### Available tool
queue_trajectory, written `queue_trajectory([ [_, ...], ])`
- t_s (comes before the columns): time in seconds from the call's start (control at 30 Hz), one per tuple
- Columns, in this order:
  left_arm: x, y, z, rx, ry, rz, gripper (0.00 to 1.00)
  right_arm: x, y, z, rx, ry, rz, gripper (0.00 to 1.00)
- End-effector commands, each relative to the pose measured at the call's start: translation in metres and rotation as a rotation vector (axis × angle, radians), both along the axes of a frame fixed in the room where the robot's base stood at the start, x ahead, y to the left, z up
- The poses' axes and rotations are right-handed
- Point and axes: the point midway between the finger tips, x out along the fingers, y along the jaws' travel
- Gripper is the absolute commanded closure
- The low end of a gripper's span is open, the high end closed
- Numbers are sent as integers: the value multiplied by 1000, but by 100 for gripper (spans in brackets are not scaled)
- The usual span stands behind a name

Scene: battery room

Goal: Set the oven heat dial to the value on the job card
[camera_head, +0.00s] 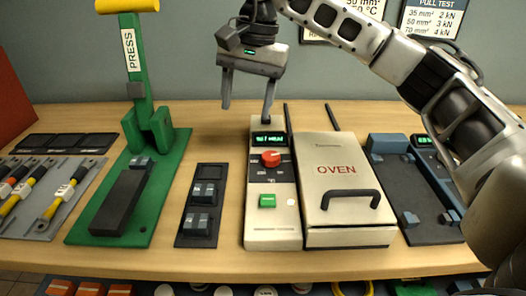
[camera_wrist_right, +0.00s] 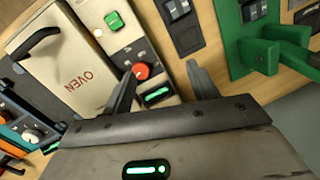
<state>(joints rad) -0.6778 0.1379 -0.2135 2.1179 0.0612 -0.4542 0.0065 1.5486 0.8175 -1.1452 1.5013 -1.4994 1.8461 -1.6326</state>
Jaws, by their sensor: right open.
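The red heat dial (camera_head: 271,158) is on the pale control panel (camera_head: 272,230) left of the oven (camera_head: 345,205). A small green-lit display (camera_head: 268,139) sits just above it; its text is too small to read surely. My right gripper (camera_head: 247,110) is open and empty, above and behind the panel, with its fingers pointing down. In the right wrist view the dial (camera_wrist_right: 142,71) shows between the fingertips (camera_wrist_right: 160,76), apart from them. A wall card (camera_head: 358,8) with "mm²" and "°C" is partly cut off and hidden by my arm. My left gripper is out of view.
A green press (camera_head: 165,185) with a yellow handle stands left. A dark tray (camera_head: 203,170) with small blocks lies between press and panel. A green button (camera_head: 267,201) is below the dial. A dark fixture (camera_head: 405,185) is right of the oven. A pull-test card (camera_head: 434,18) hangs on the wall.

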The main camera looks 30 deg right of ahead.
Motion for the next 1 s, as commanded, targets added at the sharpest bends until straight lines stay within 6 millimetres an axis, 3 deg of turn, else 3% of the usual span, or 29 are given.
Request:
queue_trajectory([
  [0.03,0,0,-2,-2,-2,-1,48,-2,-22,8,-68,3,-8,41],
  [0.1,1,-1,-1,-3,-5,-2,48,-6,-41,16,-131,18,-12,41],
  [0.27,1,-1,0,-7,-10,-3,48,-10,-54,12,-175,35,-13,41],
  [0.8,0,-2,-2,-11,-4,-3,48,-10,-52,-96,-171,36,-13,41],
  [1.0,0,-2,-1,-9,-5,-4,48,-10,-52,-125,-170,34,-13,41],
])
